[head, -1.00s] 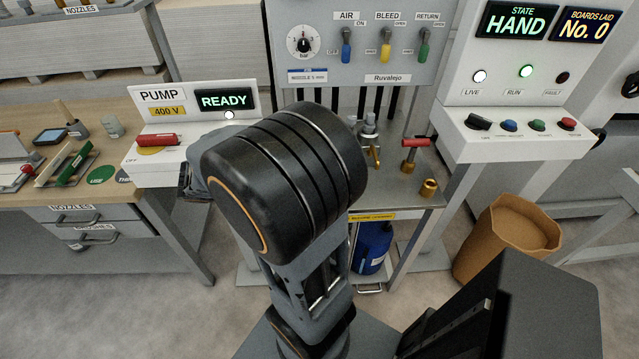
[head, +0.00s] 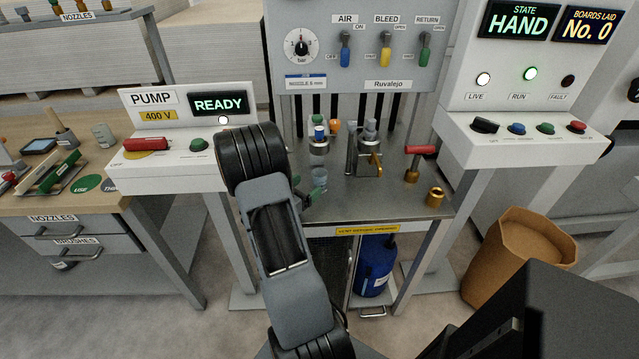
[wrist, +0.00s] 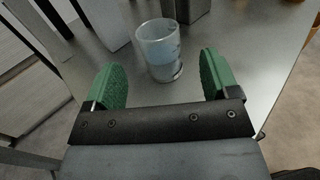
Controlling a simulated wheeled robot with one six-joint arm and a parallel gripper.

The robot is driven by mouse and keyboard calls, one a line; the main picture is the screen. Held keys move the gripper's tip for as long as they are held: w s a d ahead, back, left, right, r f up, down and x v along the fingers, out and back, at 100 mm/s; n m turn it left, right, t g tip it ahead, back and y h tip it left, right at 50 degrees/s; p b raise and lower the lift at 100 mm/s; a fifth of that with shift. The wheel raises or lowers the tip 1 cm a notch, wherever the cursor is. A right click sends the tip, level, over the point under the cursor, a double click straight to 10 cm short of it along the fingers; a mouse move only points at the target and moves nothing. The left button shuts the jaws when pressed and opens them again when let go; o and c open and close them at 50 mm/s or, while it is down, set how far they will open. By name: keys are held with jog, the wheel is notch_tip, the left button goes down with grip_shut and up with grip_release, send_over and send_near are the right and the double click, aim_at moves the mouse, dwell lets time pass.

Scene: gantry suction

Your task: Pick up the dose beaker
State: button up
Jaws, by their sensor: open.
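The dose beaker (wrist: 158,52) is a clear cup with pale bluish liquid in it, upright on the metal bench top. In the wrist view it is ahead of the two green finger pads of my gripper (wrist: 165,85), roughly midway between them. My gripper is open and empty, with a gap on each side of the beaker. In the head view the beaker (head: 319,174) shows near the bench's left front part. My gripper (head: 309,192) is just in front of it there, partly hidden by my arm.
Behind the beaker stand metal fittings (head: 366,150) with a brass tap. A red-handled valve (head: 413,165) and a brass cup (head: 435,195) are to the right on the bench. The pump box (head: 180,150) is to the left. A blue canister (head: 374,266) stands below.

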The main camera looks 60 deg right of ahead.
aim_at(314, 180)
jog(key=shift+s+d+f+p, duration=0.1)
jog(key=shift+s+d+p, duration=0.15)
jog(key=shift+d, duration=1.55)
jog(key=shift+s+d+p, duration=0.1)
jog(key=shift+s+d, duration=0.15)
jog(key=shift+d, duration=1.55)
jog(key=c, duration=1)
jog(key=shift+c, duration=0.6)
